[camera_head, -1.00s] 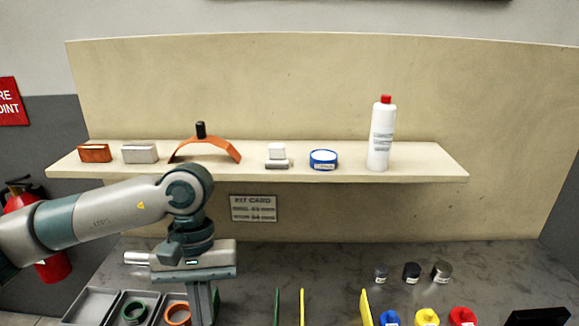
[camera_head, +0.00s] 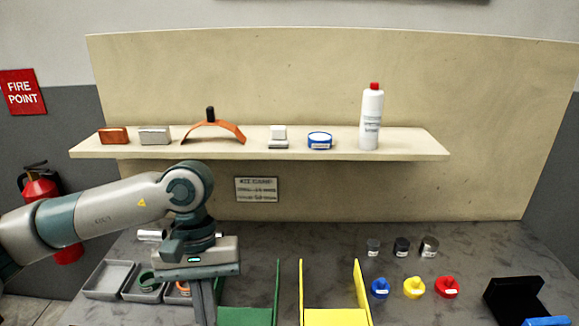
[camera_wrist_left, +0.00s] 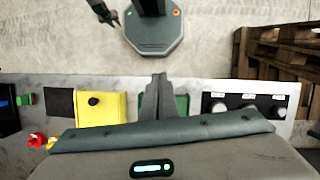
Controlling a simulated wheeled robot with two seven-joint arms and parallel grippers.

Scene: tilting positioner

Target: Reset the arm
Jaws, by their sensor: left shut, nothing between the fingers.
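My left arm comes in from the left in the head view and is bent at a grey-teal joint. Its left gripper (camera_wrist_left: 159,80) points down over the bench and is shut and empty in the left wrist view. In that view it stands in front of the green holder (camera_wrist_left: 181,103), beside the yellow holder (camera_wrist_left: 100,107). In the head view the green holder (camera_head: 246,316) is right of the gripper and the yellow holder (camera_head: 335,316) is farther right. The fingertips are cut off or hidden at the bottom there.
Coloured knobs (camera_head: 413,287) and several small cylinders (camera_head: 401,247) stand at the right. A shelf (camera_head: 260,150) with a white bottle (camera_head: 371,118) spans the back. The bench middle, behind the holders, is clear.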

